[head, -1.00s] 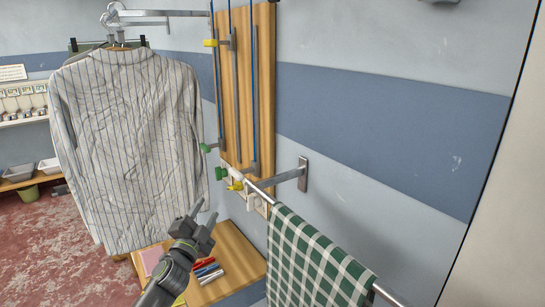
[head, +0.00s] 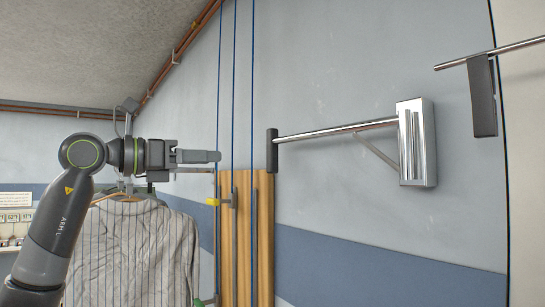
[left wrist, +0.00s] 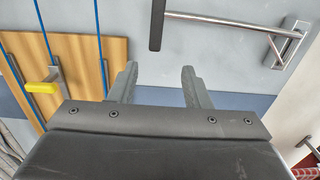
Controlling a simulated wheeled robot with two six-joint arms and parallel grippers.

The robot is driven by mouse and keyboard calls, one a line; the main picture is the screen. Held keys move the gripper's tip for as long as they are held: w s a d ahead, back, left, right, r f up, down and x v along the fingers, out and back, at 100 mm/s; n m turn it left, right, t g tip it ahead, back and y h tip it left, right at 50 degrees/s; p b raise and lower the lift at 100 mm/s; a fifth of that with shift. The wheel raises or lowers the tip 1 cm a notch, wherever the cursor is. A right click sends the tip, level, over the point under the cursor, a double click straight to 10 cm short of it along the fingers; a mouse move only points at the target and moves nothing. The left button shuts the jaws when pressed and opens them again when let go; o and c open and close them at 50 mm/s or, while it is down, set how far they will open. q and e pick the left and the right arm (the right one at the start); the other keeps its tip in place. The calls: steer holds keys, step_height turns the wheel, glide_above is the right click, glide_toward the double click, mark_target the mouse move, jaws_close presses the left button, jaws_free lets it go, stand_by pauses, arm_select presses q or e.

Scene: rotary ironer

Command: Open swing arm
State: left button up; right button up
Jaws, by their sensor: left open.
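The swing arm is a chrome bar (head: 335,132) with a dark upright grip (head: 272,150) at its left end and a chrome wall plate (head: 416,142) at its right end. A thin brace runs below the bar. My left gripper (head: 219,156) is left of the grip at about its height, apart from it, and points right. In the left wrist view the two fingers (left wrist: 159,82) are spread with nothing between them. The dark grip (left wrist: 157,25) shows there beyond the fingers, with the bar (left wrist: 222,22) running right. My right gripper is not in view.
A wooden board (head: 262,225) with blue cords and a yellow clip (head: 212,202) is on the wall below. A striped shirt (head: 130,250) hangs at lower left. Another dark-ended bar (head: 483,95) shows at right. The wall under the swing arm is clear.

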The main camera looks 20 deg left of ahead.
mark_target(268, 156)
arm_select(q)
steer(key=shift+y, duration=0.3)
steer(key=p+x, duration=0.2)
steer(key=x, duration=0.3)
steer(key=p+x, duration=0.3)
steer(key=x, duration=0.2)
steer(key=r+p+x, duration=0.1)
steer(key=p+x, duration=0.2)
steer(key=x, duration=0.3)
steer(key=shift+w+a+r, duration=0.1)
steer(key=shift+w+d, duration=0.2)
steer(key=shift+w, duration=0.1)
jaws_close()
